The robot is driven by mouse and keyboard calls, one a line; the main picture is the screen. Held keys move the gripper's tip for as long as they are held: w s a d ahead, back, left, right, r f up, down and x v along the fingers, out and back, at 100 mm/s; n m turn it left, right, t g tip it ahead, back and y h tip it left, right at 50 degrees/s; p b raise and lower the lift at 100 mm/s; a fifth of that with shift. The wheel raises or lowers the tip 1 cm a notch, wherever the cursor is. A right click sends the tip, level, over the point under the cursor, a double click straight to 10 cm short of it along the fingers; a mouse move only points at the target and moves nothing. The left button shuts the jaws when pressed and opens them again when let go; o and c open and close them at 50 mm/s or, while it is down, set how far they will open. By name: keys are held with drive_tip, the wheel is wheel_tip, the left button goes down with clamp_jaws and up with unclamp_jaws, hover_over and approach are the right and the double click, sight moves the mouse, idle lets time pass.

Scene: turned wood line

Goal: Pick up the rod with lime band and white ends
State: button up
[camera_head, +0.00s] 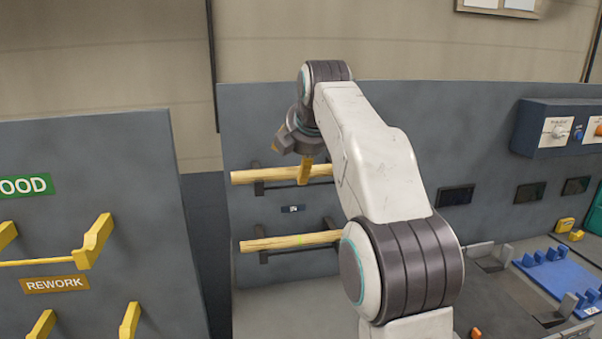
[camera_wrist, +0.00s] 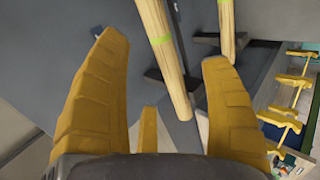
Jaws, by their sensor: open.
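Two pale wooden rods lie level on dark brackets on a grey panel, an upper rod (camera_head: 255,176) and a lower rod (camera_head: 285,242). In the wrist view the nearer rod (camera_wrist: 172,80) has a lime band and runs between my fingers; the farther rod (camera_wrist: 227,35) shows a lime patch near the top edge. White ends cannot be made out on either. My gripper (camera_head: 304,171) is open at the upper rod, a yellow finger crossing in front of it. In the wrist view the yellow fingers (camera_wrist: 163,55) stand apart on either side of the nearer rod, with visible gaps.
A grey panel at left carries yellow hooks (camera_head: 94,240) and a REWORK label (camera_head: 54,285). At right are a blue rack (camera_head: 560,278) on the bench and a control box (camera_head: 545,128) on the wall. Dark brackets (camera_head: 259,187) hold the rods close to the panel.

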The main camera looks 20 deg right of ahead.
sight(297, 167)
drive_tip(key=shift+w+f+n, duration=0.2)
drive_tip(key=shift+n, duration=0.1)
drive_tip(key=shift+p+x, duration=0.85)
drive_tip(key=shift+x, duration=0.4)
drive_tip(key=shift+d+x, duration=0.15)
drive_tip(key=shift+x, duration=0.9)
drive_tip(key=shift+d+x, duration=0.15)
drive_tip(key=shift+x, duration=0.9)
drive_tip(key=shift+c, duration=0.2)
drive_tip(key=c, duration=1.3)
drive_tip(key=shift+r+p, duration=0.2)
drive_tip(key=shift+p, duration=0.1)
drive_tip(key=shift+c, duration=0.2)
